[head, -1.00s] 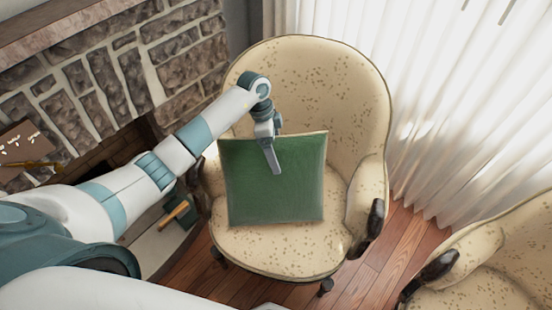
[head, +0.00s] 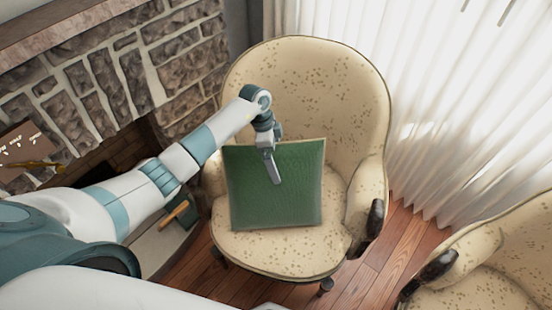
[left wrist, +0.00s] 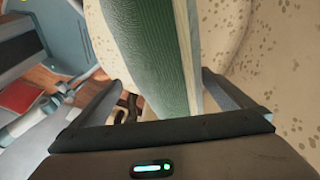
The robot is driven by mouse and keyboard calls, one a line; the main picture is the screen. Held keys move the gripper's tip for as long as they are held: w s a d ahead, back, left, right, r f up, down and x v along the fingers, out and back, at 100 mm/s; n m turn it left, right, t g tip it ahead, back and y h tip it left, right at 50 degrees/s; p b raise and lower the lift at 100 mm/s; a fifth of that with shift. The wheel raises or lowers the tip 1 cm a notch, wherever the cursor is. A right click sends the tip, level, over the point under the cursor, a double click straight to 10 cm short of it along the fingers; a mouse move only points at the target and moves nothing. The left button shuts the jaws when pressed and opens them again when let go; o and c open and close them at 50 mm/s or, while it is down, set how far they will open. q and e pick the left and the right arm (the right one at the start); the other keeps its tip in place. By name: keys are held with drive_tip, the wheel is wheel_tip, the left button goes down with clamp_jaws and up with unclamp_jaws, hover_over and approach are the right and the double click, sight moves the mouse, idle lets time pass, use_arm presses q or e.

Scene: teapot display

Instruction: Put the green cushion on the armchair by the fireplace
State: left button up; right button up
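The green cushion (head: 300,195) stands on the seat of the cream, patterned armchair (head: 330,80) by the fireplace. Its green face is turned toward me, with its top leaning toward the backrest. My left gripper (head: 274,165) is at the cushion's top edge, with one finger in front of the green face. In the left wrist view the cushion (left wrist: 160,50) runs between the two spread fingers of my left gripper (left wrist: 163,80). A gap shows between the left finger and the green face; the right finger is close to the pale edge. My right gripper is not seen.
The stone fireplace (head: 90,80) stands at the left behind my arm. A second patterned armchair (head: 500,255) is at the lower right. White curtains (head: 450,90) hang at the right. Some wooden floor (head: 395,250) is clear between the armchairs.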

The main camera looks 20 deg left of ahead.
use_arm(q)
drive_tip(key=shift+r, duration=0.1)
drive_tip(key=shift+a+r, duration=0.2)
drive_tip(key=shift+r, duration=0.3)
drive_tip(key=b+v, duration=0.1)
drive_tip(key=v, duration=0.8)
drive_tip(key=shift+w+r, duration=0.1)
drive_tip(key=shift+a+r+b, duration=0.15)
drive_tip(key=shift+r+b, duration=0.15)
drive_tip(key=shift+r, duration=0.5)
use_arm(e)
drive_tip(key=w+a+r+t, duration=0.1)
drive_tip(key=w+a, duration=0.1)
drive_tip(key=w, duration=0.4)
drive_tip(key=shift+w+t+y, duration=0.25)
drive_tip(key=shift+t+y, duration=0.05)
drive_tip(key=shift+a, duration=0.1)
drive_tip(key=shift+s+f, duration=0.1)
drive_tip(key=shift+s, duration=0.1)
